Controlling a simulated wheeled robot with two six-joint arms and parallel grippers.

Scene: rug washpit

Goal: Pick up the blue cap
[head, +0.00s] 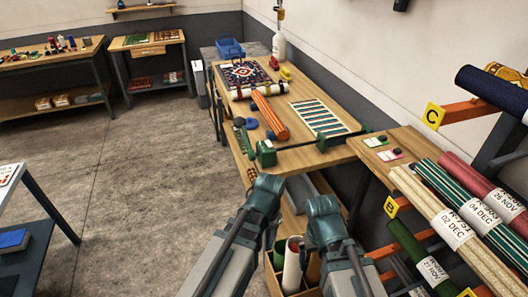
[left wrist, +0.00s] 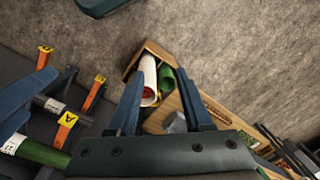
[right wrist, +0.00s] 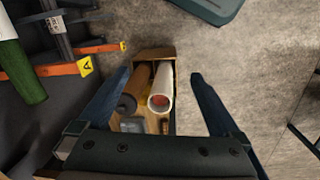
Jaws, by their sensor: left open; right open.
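A small round blue thing (head: 251,123), which looks like the blue cap, lies on the wooden table (head: 318,154), left of an orange rolled rug. It is too small to make out in detail. Neither wrist view shows it. My left gripper (head: 266,190) and my right gripper (head: 322,207) are in front of the table's near edge, well short of the blue thing. In the left wrist view my left gripper (left wrist: 160,85) has its fingers apart and empty. In the right wrist view my right gripper (right wrist: 158,77) is also open and empty.
The orange roll (head: 270,116), a patterned rug (head: 243,73), a striped rug (head: 325,117) and a green block (head: 266,153) are on the table. A wooden crate of rolls (right wrist: 153,56) stands below my grippers. Rug racks (head: 460,115) crowd the right; open floor (head: 130,170) lies left.

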